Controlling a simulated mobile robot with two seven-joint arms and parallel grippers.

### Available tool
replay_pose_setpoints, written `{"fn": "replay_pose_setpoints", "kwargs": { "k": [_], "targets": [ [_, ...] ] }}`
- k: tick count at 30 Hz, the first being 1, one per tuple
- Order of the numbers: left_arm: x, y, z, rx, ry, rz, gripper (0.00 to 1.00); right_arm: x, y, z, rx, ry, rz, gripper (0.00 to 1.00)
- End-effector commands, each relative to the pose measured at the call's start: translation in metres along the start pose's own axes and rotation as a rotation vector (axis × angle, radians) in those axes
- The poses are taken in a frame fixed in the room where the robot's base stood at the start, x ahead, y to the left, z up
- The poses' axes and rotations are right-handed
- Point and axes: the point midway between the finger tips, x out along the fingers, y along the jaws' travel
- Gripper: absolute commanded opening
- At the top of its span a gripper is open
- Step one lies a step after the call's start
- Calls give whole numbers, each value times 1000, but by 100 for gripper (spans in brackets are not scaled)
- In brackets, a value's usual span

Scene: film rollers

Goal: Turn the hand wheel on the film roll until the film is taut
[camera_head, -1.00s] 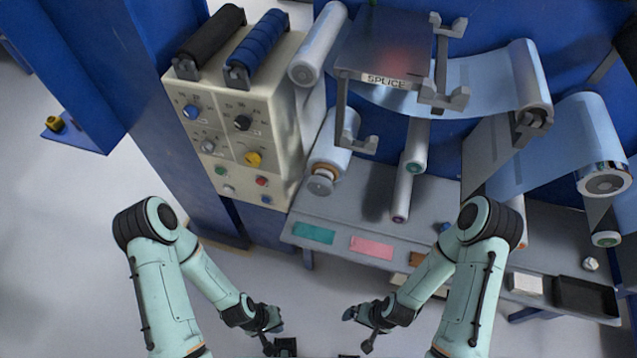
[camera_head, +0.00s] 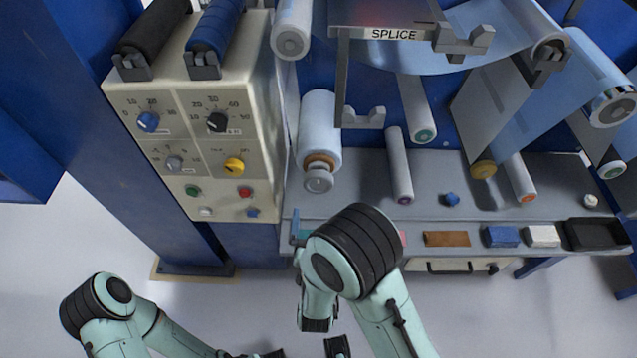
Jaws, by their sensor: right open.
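The film roll (camera_head: 321,118) is a pale blue cylinder below and left of the splice plate. Its grey hand wheel (camera_head: 318,181) faces me at the near end, beyond a copper-coloured ring. The pale blue film (camera_head: 482,28) hangs in a downward curve from the splice area towards the upper right roller. My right gripper (camera_head: 326,340) is low at the bottom centre, open, below and apart from the hand wheel; my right arm partly hides it. My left gripper (camera_head: 266,354) is cut off by the bottom edge, and its jaws do not show clearly.
A cream control panel (camera_head: 210,190) with knobs and buttons stands left of the film roll. The splice plate (camera_head: 385,14) and its grey brackets overhang to the right. Along the grey bench (camera_head: 435,185) are rollers, coloured blocks and a black tray (camera_head: 592,234). Open floor lies in front.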

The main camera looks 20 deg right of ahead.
Motion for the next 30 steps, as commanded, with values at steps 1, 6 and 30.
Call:
{"fn": "replay_pose_setpoints", "kwargs": {
  "k": [1, 6, 30],
  "targets": [
    [-3, 1, 1, 0, -2, 0, 0, 10, 1, -2, 0, 4, 2, 100],
    [-8, 2, 2, 0, -5, -2, 0, 48, 0, -2, 1, 2, 2, 100],
    [-16, 5, 2, 0, -2, -1, 0, 114, 0, 1, -1, -3, -2, 94]
  ]
}}
